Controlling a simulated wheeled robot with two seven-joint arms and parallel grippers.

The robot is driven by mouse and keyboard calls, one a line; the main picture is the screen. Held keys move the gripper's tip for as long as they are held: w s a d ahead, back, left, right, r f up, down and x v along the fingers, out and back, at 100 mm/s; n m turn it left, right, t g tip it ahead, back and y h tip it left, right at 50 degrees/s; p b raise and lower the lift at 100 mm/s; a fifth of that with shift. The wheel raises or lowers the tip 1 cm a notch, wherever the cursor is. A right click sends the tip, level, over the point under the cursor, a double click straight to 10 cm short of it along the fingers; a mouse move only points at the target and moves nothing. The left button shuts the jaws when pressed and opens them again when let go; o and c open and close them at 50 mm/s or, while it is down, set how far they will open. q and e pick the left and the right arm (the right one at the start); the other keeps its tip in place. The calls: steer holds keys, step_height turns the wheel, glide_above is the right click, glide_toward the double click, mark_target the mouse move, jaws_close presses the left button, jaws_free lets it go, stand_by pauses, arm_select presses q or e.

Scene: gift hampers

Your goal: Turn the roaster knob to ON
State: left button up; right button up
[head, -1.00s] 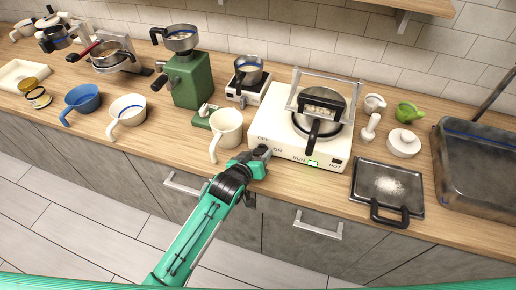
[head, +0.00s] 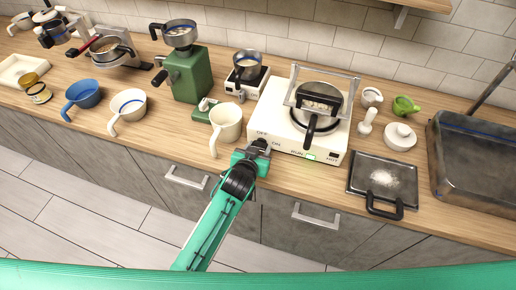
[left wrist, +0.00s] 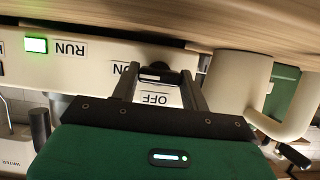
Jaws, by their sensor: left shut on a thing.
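The roaster is a white box (head: 273,111) with a metal pan and dark handle on top. Its front carries OFF, ON, RUN and HOT labels; a green light (left wrist: 36,45) glows beside RUN. My left gripper (head: 259,147) is at the front left corner of the roaster, by OFF and ON, and covers the knob in the head view. In the left wrist view, which is upside down, the dark knob (left wrist: 155,71) sits between the two fingers, which are shut on it. OFF and ON show close by. The exact knob setting is hard to tell. My right gripper is out of view.
A cream mug (head: 227,121) stands just left of my left gripper, close to it. A green grinder (head: 188,75) stands behind it. A dark tray with white powder (head: 362,174) lies right of the roaster. Drawer handles (head: 317,222) stick out below the counter.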

arm_select(q)
steer(key=o, duration=1)
steer(key=shift+s+a+r, duration=0.1)
steer(key=shift+s+a, duration=0.05)
steer(key=shift+s, duration=0.35)
steer(key=b+v, duration=0.3)
steer(key=v, duration=0.9)
steer(key=shift+s+r, duration=0.25)
steer(key=shift+s, duration=0.05)
